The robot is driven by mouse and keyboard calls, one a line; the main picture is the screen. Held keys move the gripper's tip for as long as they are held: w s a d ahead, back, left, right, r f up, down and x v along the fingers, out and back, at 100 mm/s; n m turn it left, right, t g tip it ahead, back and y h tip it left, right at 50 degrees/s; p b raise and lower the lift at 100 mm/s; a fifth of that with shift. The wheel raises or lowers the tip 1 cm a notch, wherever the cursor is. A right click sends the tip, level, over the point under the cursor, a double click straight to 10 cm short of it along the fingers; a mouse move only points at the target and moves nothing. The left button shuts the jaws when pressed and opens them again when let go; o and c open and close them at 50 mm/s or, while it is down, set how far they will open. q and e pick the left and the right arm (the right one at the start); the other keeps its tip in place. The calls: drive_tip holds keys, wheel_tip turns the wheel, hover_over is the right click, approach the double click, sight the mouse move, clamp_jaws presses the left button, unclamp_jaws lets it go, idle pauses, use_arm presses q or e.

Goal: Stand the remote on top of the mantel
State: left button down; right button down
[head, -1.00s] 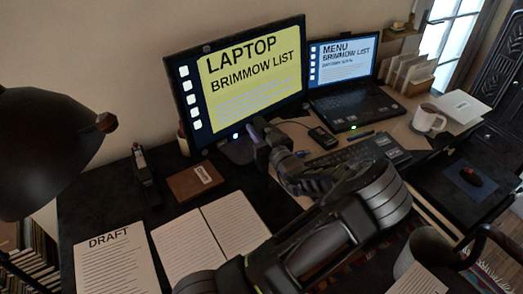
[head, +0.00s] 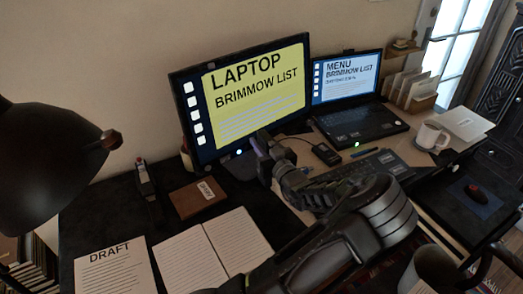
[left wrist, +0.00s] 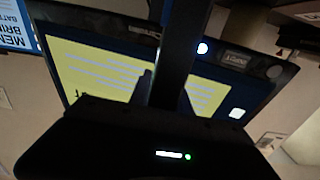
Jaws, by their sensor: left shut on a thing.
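My left gripper (head: 268,158) is in front of the lower right part of the large monitor. It is shut on a long, dark, narrow thing, likely the remote (left wrist: 180,45), which in the left wrist view stands out lengthwise from between the fingers. In the head view only a small part of it shows, and its buttons cannot be made out. The held thing looks clear of the desk. I see no mantel in either view. My right gripper is not in view.
The large monitor (head: 255,90) and laptop (head: 362,125) stand behind the gripper. A black lamp (head: 50,155) looms at left.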

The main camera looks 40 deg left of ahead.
use_arm(q)
wheel_tip(320, 180, up, 9)
idle(0.3)
idle(0.5)
drive_tip(key=shift+w+d+r+t, duration=0.3)
drive_tip(key=w+d+f+m+t+h, duration=0.3)
drive_tip(key=w+d+m+t+h, duration=0.15)
drive_tip(key=d, duration=0.45)
drive_tip(key=w+d+f+m+t+h, duration=0.2)
drive_tip(key=w+d+m+t+h, duration=0.3)
drive_tip(key=d, duration=0.4)
drive_tip(key=d+f+m+t+h, duration=0.1)
drive_tip(key=d+h, duration=0.3)
drive_tip(key=d, duration=0.4)
drive_tip(key=s+d+f+m+t+h, duration=0.1)
drive_tip(key=d+m+h, duration=0.2)
drive_tip(key=d, duration=0.6)
drive_tip(key=shift+d+f+m+t+h, duration=0.25)
drive_tip(key=shift+f+m+t+h, duration=0.1)
drive_tip(key=shift+m, duration=0.2)
drive_tip(key=shift+s+r, duration=0.1)
drive_tip(key=shift+r, duration=0.05)
